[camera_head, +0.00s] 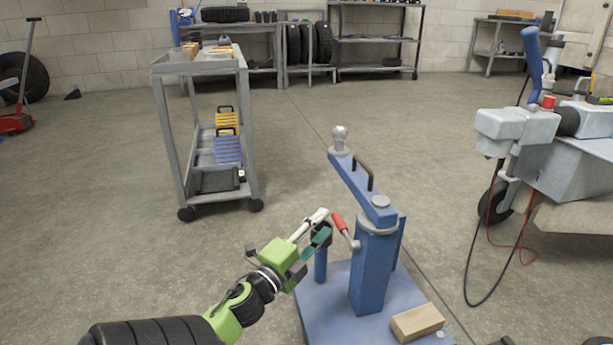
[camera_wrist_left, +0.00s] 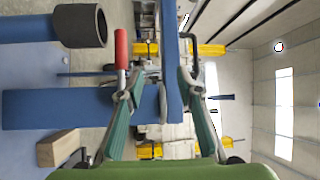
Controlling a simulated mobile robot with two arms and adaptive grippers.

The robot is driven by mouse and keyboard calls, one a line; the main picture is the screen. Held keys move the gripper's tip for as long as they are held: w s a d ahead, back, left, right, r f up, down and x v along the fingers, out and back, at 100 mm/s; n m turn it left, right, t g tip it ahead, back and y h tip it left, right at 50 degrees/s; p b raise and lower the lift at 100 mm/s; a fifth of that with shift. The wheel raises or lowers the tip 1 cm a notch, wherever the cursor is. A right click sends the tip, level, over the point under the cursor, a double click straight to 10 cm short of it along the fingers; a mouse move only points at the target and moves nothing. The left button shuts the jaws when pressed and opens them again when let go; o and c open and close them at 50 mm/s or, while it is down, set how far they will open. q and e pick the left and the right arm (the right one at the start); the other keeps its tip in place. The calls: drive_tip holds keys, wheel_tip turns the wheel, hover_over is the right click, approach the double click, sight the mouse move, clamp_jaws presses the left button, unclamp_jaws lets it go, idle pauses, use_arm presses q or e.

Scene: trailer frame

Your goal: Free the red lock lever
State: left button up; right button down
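The red lock lever (camera_head: 340,222) sticks up and left from the side of a blue post (camera_head: 372,270) on a blue base. In the left wrist view, the lever's red grip (camera_wrist_left: 121,48) stands beyond one fingertip, and its metal stem seems partly hidden by that finger. My left gripper (camera_head: 324,222) is just left of the lever in the head view. In the wrist view (camera_wrist_left: 158,88) its green fingers are apart, with the blue arm of the stand beyond the gap. I cannot tell whether a finger touches the lever. My right gripper is not visible.
The stand's swing arm (camera_head: 360,187) carries a tow ball (camera_head: 339,138) and a black handle. A wooden block (camera_head: 417,322) lies on the base (camera_head: 325,300). A grey cart (camera_head: 200,68) stands left and a trailer coupling (camera_head: 520,124) right.

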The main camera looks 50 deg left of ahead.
use_arm(q)
drive_tip(key=v, duration=0.5)
drive_tip(key=shift+s+f, duration=0.15)
idle(0.4)
drive_tip(key=shift+p, duration=0.45)
